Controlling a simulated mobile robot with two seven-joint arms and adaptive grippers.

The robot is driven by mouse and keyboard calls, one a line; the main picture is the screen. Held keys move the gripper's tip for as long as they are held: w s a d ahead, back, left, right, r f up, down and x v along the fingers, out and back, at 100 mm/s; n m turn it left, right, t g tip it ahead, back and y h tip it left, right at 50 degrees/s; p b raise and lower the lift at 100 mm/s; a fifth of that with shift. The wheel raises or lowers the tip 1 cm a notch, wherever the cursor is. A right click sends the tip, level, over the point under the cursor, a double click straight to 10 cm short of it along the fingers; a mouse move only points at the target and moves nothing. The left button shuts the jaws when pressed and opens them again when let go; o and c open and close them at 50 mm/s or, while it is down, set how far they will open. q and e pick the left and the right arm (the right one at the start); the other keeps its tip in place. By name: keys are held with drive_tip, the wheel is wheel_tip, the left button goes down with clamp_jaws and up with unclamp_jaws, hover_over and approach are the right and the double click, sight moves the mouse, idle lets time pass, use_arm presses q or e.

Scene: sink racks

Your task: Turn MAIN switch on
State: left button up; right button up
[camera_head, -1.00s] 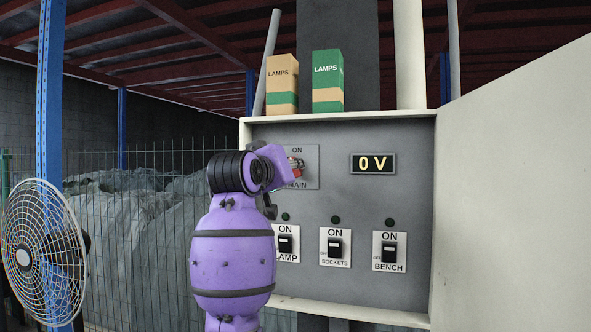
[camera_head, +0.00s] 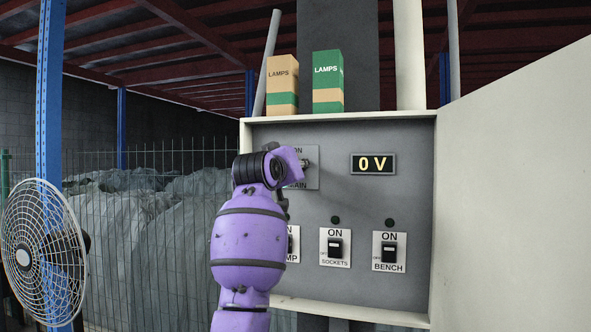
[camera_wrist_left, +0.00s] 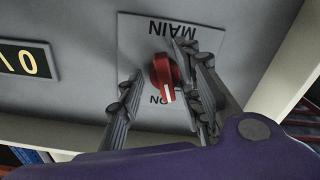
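The MAIN switch plate (camera_head: 313,174) is at the upper left of the grey panel. My arm hides much of it in the head view. In the left wrist view the plate (camera_wrist_left: 136,39) appears upside down. Its red knob (camera_wrist_left: 160,71) has a white mark at its lower end, close to the ON lettering. My left gripper (camera_wrist_left: 160,118) is open with one finger on each side of the knob. The right-hand finger is close against it; I cannot tell if it touches. The left-hand finger stands apart. My right gripper is in neither view.
A display (camera_head: 373,164) reads 0 V. Below are the SOCKETS switch (camera_head: 335,248), the BENCH switch (camera_head: 389,252) and the partly hidden LAMP switch (camera_head: 292,245). The open cabinet door (camera_head: 515,190) bounds the right. A fan (camera_head: 42,255) stands left.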

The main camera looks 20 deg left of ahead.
use_arm(q)
clamp_jaws()
drive_tip(key=m, duration=0.4)
drive_tip(key=shift+w+f, duration=0.1)
drive_tip(key=shift+f, duration=0.25)
drive_tip(key=shift+o, duration=1.6)
unclamp_jaws()
drive_tip(key=shift+r, duration=0.1)
